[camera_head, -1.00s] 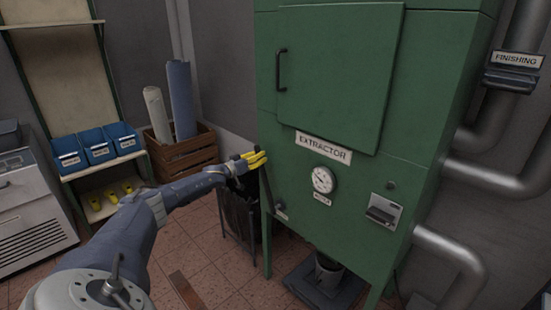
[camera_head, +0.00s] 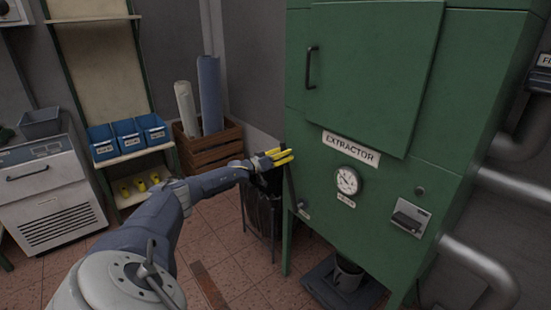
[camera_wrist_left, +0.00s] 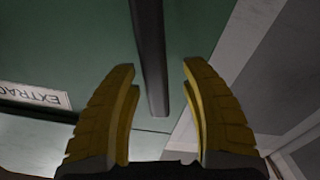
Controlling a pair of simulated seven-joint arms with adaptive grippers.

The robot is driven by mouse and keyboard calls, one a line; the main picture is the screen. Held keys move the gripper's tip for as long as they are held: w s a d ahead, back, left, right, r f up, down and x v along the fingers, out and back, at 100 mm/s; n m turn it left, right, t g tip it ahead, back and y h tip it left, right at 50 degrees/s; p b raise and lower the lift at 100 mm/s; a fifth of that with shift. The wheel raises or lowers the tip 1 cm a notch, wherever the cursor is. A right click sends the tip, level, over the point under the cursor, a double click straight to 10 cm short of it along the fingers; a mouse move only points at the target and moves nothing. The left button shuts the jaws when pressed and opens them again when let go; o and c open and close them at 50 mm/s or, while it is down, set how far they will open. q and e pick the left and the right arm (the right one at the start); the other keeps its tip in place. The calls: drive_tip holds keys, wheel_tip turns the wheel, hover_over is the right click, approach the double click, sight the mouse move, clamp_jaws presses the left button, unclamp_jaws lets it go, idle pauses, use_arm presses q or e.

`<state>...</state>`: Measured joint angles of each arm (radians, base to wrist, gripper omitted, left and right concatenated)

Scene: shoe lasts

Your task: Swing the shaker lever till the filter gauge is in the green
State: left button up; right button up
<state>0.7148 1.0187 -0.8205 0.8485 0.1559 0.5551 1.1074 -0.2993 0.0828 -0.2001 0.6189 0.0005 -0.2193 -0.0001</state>
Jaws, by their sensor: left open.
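The green extractor cabinet (camera_head: 345,60) stands right of centre in the head view. Its round white filter gauge (camera_head: 347,180) is on the lower front; the needle and coloured zones are too small to read. In the left wrist view the open fingers (camera_wrist_left: 158,95) stand on either side of the dark bar (camera_wrist_left: 151,50), with a gap on both sides. My right gripper is not in view.
A wooden crate (camera_head: 206,150) with rolls stands behind my left arm. Blue bins (camera_head: 127,138) sit on a shelf at the left. A dark bin (camera_head: 262,212) stands beside the cabinet. Grey pipes (camera_head: 475,262) run at the right.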

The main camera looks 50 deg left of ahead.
use_arm(q)
drive_tip(key=s+a, duration=0.1)
drive_tip(key=s, duration=1)
drive_tip(key=shift+s+a, duration=0.15)
drive_tip(key=shift+s, duration=0.2)
idle(0.6)
